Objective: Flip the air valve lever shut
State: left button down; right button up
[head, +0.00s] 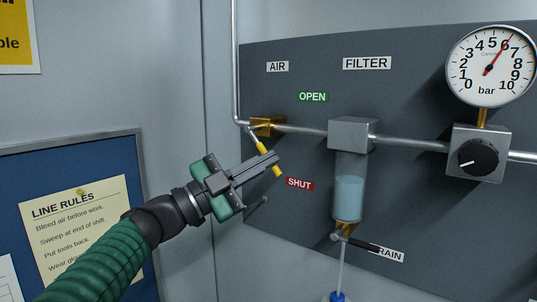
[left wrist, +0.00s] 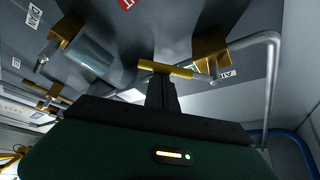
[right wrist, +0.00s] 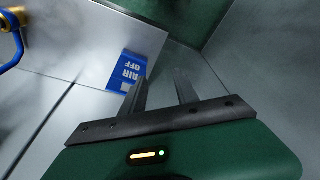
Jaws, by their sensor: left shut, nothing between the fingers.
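The air valve has a brass body (head: 266,126) on the pipe under the AIR label. Its lever, with a yellow grip (head: 278,171), slants down and right from the body, its end close to the red SHUT label (head: 299,184). The green OPEN label (head: 312,97) is above. My left gripper (head: 275,159) is shut and empty, its tips overlapping the middle of the yellow grip. In the left wrist view the tips (left wrist: 161,82) meet the yellow grip (left wrist: 165,68); firm contact is not certain. My right gripper (right wrist: 160,90) is open and empty, away from the valve.
Right of the valve are the filter (head: 349,190) with its drain lever (head: 362,245), and the regulator (head: 478,155) under a pressure gauge (head: 490,66). A notice board (head: 70,160) is on the left. A blue AIR OFF tag (right wrist: 128,70) shows beyond the right fingers.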

pick_arm(q)
jog(key=w+a+f+m+g+y+p, duration=0.2)
jog(key=w+a+m+g+p, duration=0.1)
jog(key=m, duration=0.5)
jog(key=shift+w+a+f+g+p, duration=0.15)
jog(key=shift+a+f+g+p, duration=0.15)
jog(key=shift+a+p, duration=0.4)
